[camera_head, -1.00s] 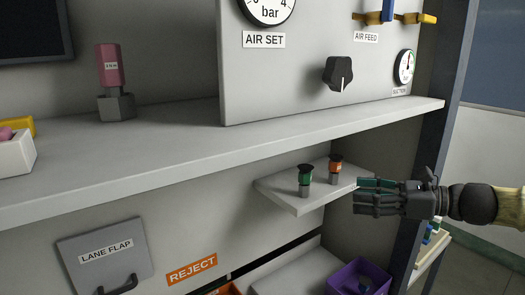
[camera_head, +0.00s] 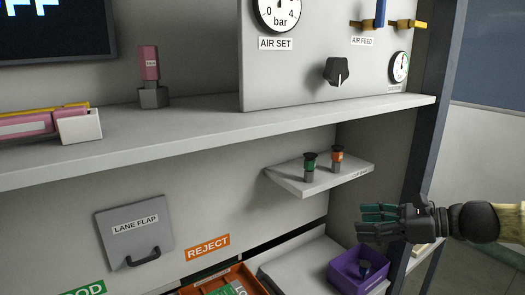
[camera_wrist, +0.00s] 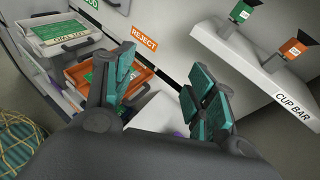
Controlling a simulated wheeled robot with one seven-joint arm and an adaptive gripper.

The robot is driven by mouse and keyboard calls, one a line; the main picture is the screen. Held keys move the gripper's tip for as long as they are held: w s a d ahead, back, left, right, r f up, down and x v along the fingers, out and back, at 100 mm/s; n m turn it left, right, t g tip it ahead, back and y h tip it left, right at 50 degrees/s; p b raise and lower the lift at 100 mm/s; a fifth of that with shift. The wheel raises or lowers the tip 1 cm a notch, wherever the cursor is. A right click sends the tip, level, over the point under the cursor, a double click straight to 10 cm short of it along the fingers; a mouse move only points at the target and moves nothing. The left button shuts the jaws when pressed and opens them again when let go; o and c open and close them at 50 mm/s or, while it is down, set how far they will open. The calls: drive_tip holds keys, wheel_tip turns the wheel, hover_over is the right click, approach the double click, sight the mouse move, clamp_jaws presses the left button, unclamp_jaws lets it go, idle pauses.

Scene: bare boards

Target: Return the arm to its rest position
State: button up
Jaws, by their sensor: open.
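My gripper (camera_head: 380,222) is at the right of the head view, its teal-padded fingers pointing left. It is open, and nothing shows between the fingers. It is below and right of the small cup bar shelf (camera_head: 325,182) and above the purple bin (camera_head: 352,272). In the wrist view the two fingers (camera_wrist: 158,92) stand apart, with the orange reject tray (camera_wrist: 82,78) behind them and the cup bar (camera_wrist: 235,58) to the right.
A dark post (camera_head: 432,130) stands close beside my arm. The long shelf (camera_head: 200,130) runs above. The lane flap (camera_head: 135,230) is at lower left.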

drive_tip(key=s+f+n+g+h, duration=0.1)
drive_tip(key=s+f+n+h, duration=0.2)
drive_tip(key=f, duration=0.8)
drive_tip(key=s+f+n+g+h, duration=0.2)
drive_tip(key=s+f+h, duration=0.1)
drive_tip(key=f, duration=0.8)
drive_tip(key=s+f+n+g+h, duration=0.1)
drive_tip(key=s+f+n+h, duration=0.2)
drive_tip(key=f, duration=0.9)
drive_tip(key=s+a+f+n+g+h+b, duration=0.1)
drive_tip(key=s+f+n+h, duration=0.1)
drive_tip(key=s+f+n, duration=0.5)
drive_tip(key=s+a+f+n+g+h, duration=0.1)
drive_tip(key=s+f+n+g, duration=0.1)
drive_tip(key=s+f+n, duration=0.5)
drive_tip(key=s+f, duration=0.6)
drive_tip(key=s, duration=0.4)
drive_tip(key=shift+s+a+f+h+b, duration=0.25)
drive_tip(key=shift+a+f+h+b, duration=0.05)
drive_tip(key=shift+h+b, duration=0.1)
drive_tip(key=shift+c, duration=0.3)
